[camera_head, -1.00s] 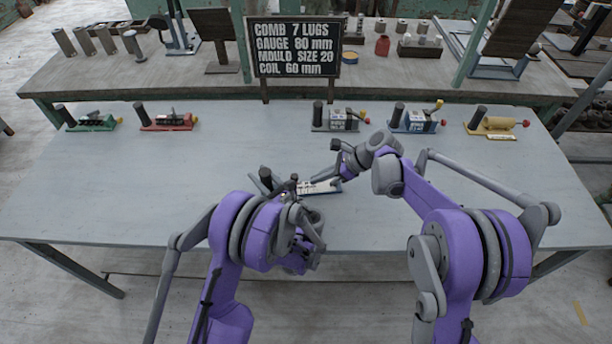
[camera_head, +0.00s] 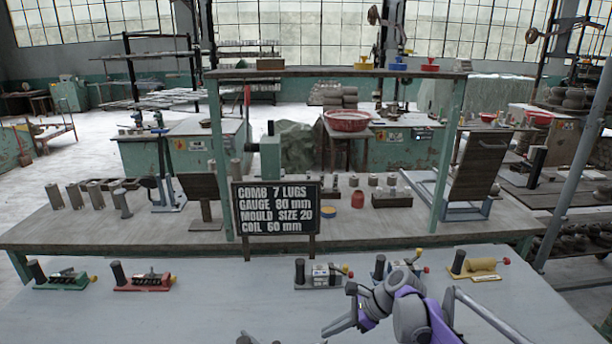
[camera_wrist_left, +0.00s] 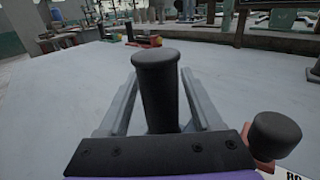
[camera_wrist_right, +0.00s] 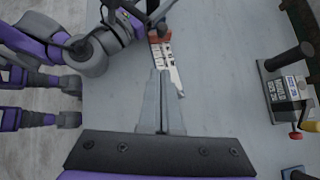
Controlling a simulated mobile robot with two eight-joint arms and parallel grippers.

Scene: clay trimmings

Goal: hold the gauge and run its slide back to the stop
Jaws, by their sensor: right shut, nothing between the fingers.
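The gauge's white printed scale (camera_wrist_right: 172,68) lies over the grey table in the right wrist view, with a red block (camera_wrist_right: 160,37) at its upper end. In the left wrist view its dark upright post (camera_wrist_left: 158,95) stands between the fingers of my left gripper (camera_wrist_left: 157,72), which is shut on it. A black knob (camera_wrist_left: 275,134) on a red block shows at the right there. My right gripper (camera_wrist_right: 162,74) is shut and empty, its fingertips beside the scale. In the head view my right gripper (camera_head: 333,328) is low in the middle; most of the gauge is below the frame.
Tools with posts stand along the table's back edge: green (camera_head: 64,280), red (camera_head: 147,281), grey (camera_head: 318,273), blue (camera_head: 392,268) and yellow (camera_head: 480,266). A sign (camera_head: 277,207) reads "GAUGE 80 mm".

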